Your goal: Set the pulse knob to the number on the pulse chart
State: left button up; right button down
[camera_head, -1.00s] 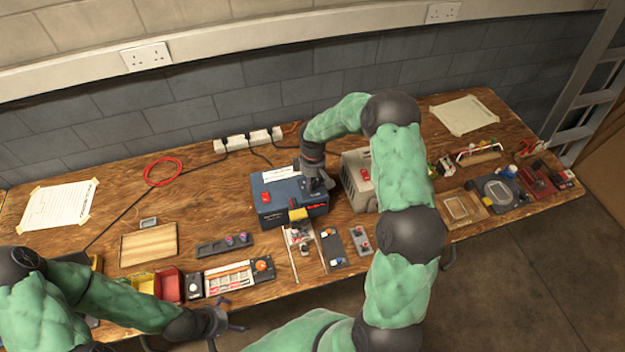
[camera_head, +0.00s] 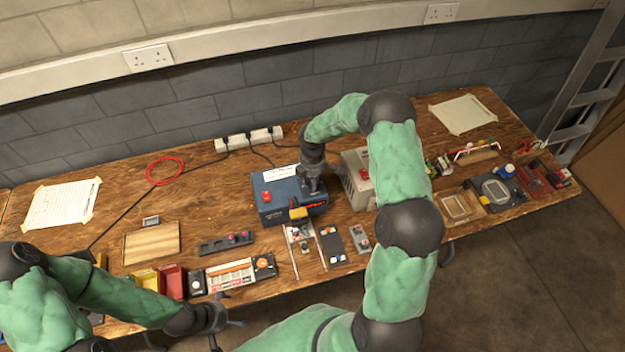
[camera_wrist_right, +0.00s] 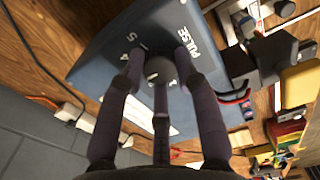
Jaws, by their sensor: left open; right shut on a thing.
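The blue charger box (camera_head: 272,213) stands mid-table with a red switch on top. Its pulse knob (camera_wrist_right: 160,70) is a dark round knob beside the white word PULSE, with digits printed around it. My right gripper (camera_wrist_right: 160,80) has its fingers closed around the knob; it also shows over the box in the head view (camera_head: 315,187). The fingers hide part of the dial, and I cannot read the setting. Taped papers lie at the left (camera_head: 62,204) and back right (camera_head: 463,115); their writing is too small to read. My left gripper (camera_head: 228,322) is open and empty at the table's front edge.
A grey box (camera_head: 357,184) stands right of the blue one. A yellow-and-black clamp (camera_head: 298,211) is at the blue box's front edge. Small trays and parts line the table front. A power strip (camera_head: 248,140) and red cable (camera_head: 164,170) lie behind.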

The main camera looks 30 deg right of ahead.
dwell(0.4)
jog(key=c, duration=0.9)
grip_release()
notch_tip(320, 180, up, 12)
